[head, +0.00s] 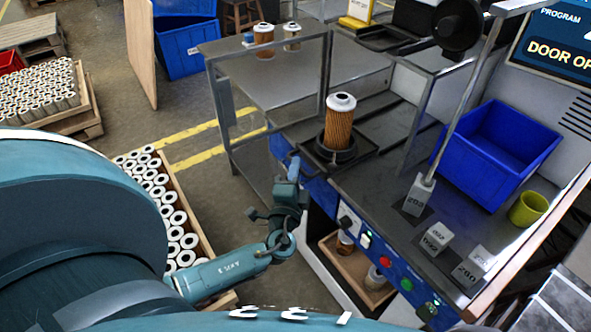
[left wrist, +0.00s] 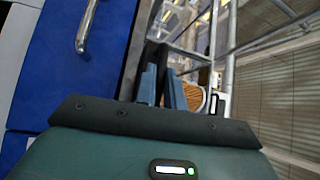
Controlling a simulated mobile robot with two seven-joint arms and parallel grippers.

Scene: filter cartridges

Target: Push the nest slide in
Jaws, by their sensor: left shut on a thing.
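The nest slide (head: 368,155) is a dark tray with a round dark seat on the bench top, at the blue front edge of the machine. A brown pleated filter cartridge (head: 339,124) with a white top cap stands upright in the seat. My left gripper (head: 293,160) is at the front of the slide, its blue fingers close together; they also show in the left wrist view (left wrist: 160,88). It is shut on the slide's front grip, which is mostly hidden by the fingers. The cartridge's brown side (left wrist: 193,95) shows just beyond the fingers. My right gripper is not in view.
A blue bin (head: 498,150) and a yellow-green cup (head: 528,208) stand on the bench to the right, near grey weights (head: 436,240). Red and green buttons (head: 386,262) line the blue front panel. A crate of white-ended cartridges (head: 205,245) lies left of my forearm.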

